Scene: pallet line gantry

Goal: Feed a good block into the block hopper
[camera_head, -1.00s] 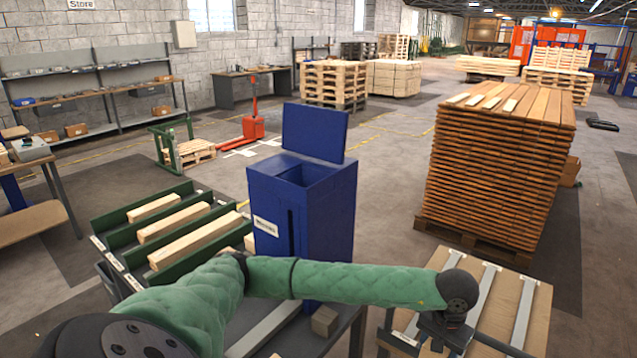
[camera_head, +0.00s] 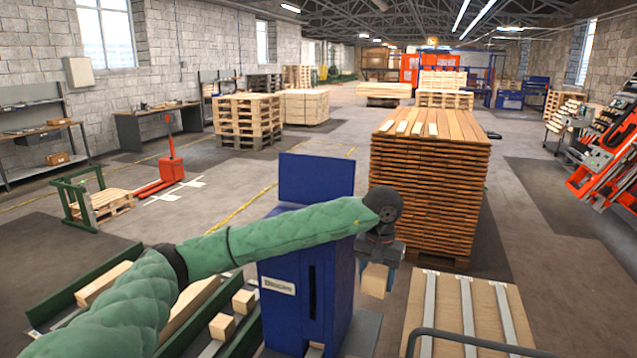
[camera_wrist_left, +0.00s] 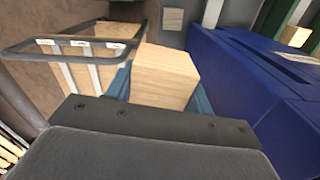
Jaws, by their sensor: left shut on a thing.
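My left gripper (camera_head: 376,262) is shut on a pale wooden block (camera_head: 374,281), which hangs below it just right of the blue hopper. The block also shows close up between the fingers in the left wrist view (camera_wrist_left: 165,76). The blue block hopper (camera_head: 300,300) has a white label on its front and a raised back panel; my left arm crosses in front of its top and hides the opening. It also shows at the right of the left wrist view (camera_wrist_left: 245,75). My right gripper is not in view.
Green racks (camera_head: 60,298) at the lower left hold timber pieces and small blocks (camera_head: 222,326). A wooden board with metal strips (camera_head: 440,300) lies at the lower right, with a dark curved rail (camera_head: 470,340) before it. A tall plank stack (camera_head: 430,190) stands behind.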

